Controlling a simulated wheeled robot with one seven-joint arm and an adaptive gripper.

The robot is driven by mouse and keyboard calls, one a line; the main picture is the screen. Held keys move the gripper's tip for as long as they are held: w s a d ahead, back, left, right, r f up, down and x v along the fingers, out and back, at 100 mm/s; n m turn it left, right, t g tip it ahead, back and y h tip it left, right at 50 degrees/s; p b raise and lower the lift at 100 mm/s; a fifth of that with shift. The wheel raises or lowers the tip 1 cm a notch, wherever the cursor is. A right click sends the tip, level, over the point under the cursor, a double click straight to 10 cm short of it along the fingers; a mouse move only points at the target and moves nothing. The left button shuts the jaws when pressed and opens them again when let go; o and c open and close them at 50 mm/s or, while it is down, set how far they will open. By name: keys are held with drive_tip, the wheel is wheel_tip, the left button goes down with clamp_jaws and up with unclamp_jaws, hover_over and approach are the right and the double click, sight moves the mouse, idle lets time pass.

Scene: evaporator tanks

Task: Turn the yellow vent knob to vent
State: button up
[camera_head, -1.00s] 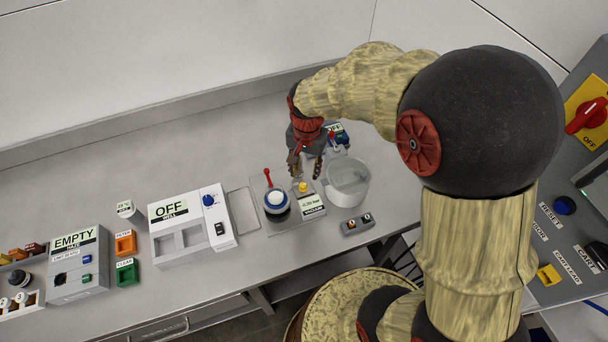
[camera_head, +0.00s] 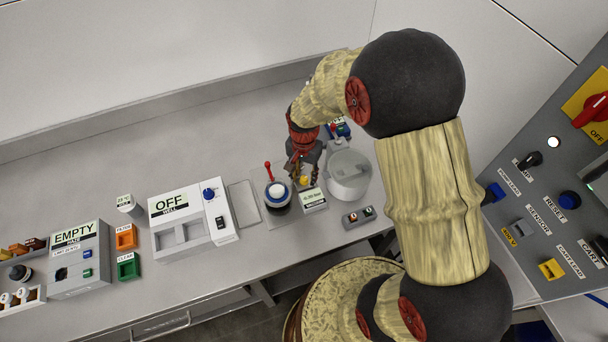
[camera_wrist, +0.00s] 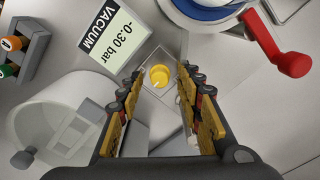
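The yellow vent knob (camera_wrist: 160,76) is a small round knob with a pale mark on its top, on a grey plate beside the vacuum display. In the wrist view it lies between and beyond my open fingers, with no visible contact. My gripper (camera_wrist: 163,98) points down toward it. In the head view the knob (camera_head: 304,181) shows just below the tips of my gripper (camera_head: 303,172). The vacuum display (camera_wrist: 114,37) reads -0.30 bar; in the head view it is the small labelled panel (camera_head: 313,199) in front of the knob.
A blue-and-white round vessel (camera_head: 277,194) with a red lever (camera_wrist: 278,45) stands left of the knob in the head view. A lidded translucent pot (camera_head: 349,176) stands close on the right. A small grey block with buttons (camera_head: 359,216) sits in front.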

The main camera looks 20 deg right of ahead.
drive_tip(key=shift+c, duration=0.3)
clamp_jaws()
drive_tip(key=shift+n, duration=0.3)
drive_tip(key=n+p, duration=0.1)
drive_tip(key=n, duration=0.2)
drive_tip(key=shift+r+n, duration=0.1)
drive_tip(key=shift+n, duration=0.2)
drive_tip(key=n+p, duration=0.1)
drive_tip(key=n, duration=0.3)
drive_tip(key=shift+n+p, duration=0.3)
drive_tip(key=shift+p, duration=0.05)
drive_tip(key=n+p, duration=0.1)
drive_tip(key=n, duration=0.3)
drive_tip(key=shift+n, duration=0.3)
drive_tip(key=shift+n+p, duration=0.35)
drive_tip(key=shift+n, duration=1.85)
